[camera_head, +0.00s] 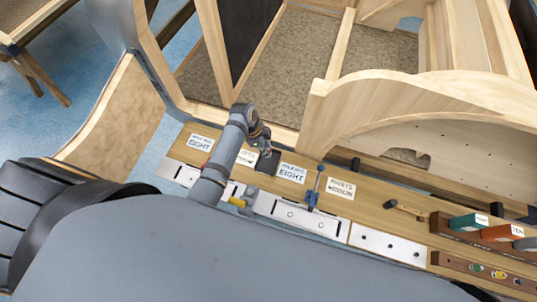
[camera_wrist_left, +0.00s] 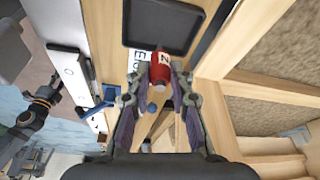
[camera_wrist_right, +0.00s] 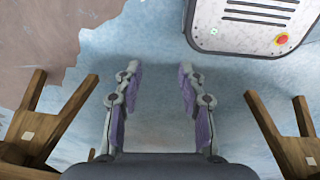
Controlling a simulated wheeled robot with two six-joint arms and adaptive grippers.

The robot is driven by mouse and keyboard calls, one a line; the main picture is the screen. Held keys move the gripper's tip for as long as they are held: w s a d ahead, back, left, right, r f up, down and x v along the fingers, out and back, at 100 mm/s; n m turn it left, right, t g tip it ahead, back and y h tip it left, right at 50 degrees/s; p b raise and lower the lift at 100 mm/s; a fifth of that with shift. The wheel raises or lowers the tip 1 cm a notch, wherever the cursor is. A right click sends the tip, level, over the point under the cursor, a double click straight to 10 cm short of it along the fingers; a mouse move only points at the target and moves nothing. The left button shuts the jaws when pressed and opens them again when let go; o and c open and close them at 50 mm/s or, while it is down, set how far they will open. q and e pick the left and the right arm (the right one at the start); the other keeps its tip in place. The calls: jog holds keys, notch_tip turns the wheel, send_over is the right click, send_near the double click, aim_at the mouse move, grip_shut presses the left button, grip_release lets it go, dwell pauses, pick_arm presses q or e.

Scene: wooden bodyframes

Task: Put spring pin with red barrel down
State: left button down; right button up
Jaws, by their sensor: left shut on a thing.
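The spring pin with the red barrel (camera_wrist_left: 160,69) shows in the left wrist view, between the fingertips of my left gripper (camera_wrist_left: 158,84). The gripper is shut on it, and its lower part is partly hidden by the fingers. In the head view my left gripper (camera_head: 263,137) is over the back edge of the wooden bench (camera_head: 370,210), near a small black tray (camera_head: 267,163). The black tray (camera_wrist_left: 165,24) also lies just beyond the pin in the left wrist view. My right gripper (camera_wrist_right: 160,85) is open and empty above the blue floor.
A blue clamp (camera_head: 314,190), a mallet (camera_head: 405,208) and a rack with coloured blocks (camera_head: 468,224) stand further right. The wooden bodyframe (camera_head: 400,110) rises close behind the bench.

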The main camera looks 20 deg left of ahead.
pick_arm(q)
jog(key=shift+w+d+f, duration=0.1)
jog(key=shift+w+f, duration=0.05)
jog(key=shift+f, duration=0.3)
notch_tip(320, 180, down, 4)
jog(key=shift+r, duration=0.25)
jog(key=shift+f, duration=0.25)
pick_arm(e)
jog(key=shift+w+d+r, duration=0.2)
jog(key=shift+w+d, duration=0.4)
jog(key=shift+d, duration=0.15)
pick_arm(q)
jog(key=shift+f, duration=0.1)
pick_arm(e)
jog(key=shift+f, duration=0.1)
pick_arm(q)
jog(key=c, duration=1.6)
grip_release()
jog(key=o, duration=0.4)
pick_arm(e)
jog(key=shift+s+a, duration=0.1)
jog(key=shift+a, duration=0.3)
